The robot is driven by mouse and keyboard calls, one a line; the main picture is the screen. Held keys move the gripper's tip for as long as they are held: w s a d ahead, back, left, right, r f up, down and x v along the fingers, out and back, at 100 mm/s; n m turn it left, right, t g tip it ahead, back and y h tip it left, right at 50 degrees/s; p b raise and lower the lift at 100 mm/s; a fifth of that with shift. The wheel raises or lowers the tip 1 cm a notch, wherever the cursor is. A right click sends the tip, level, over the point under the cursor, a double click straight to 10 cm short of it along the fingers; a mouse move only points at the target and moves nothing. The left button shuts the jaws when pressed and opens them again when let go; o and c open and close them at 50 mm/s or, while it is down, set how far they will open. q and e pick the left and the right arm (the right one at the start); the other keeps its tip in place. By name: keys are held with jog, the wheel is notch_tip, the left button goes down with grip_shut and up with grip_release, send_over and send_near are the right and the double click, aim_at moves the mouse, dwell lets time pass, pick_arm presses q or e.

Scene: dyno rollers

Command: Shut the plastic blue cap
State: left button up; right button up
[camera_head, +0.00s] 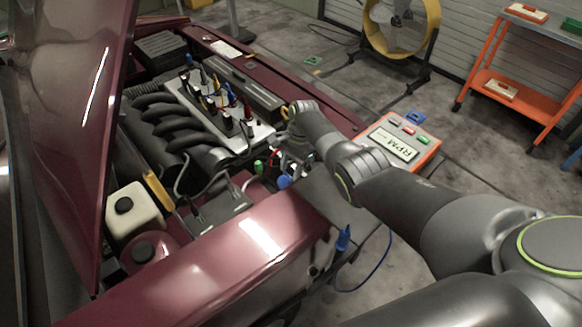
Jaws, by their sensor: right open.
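A round blue cap (284,182) shows in the head view at the front of the engine bay, just behind the maroon front panel. It is partly hidden, and I cannot tell how far it is open. My right arm reaches in from the right and bends down over the engine bay. My right gripper (291,160) is open, close above and behind the blue cap. Its fingers are small and dark here, and I cannot tell whether they touch the cap. My left gripper is not in view.
A green cap (258,167) is left of the blue one. The raised maroon hood (75,130) stands at left. A white reservoir (135,215) is at front left. A blue connector (343,238) hangs at the front.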

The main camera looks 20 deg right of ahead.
jog(key=shift+r, duration=0.15)
jog(key=v, duration=1.7)
jog(key=shift+w+d, duration=0.1)
jog(key=shift+c, duration=0.3)
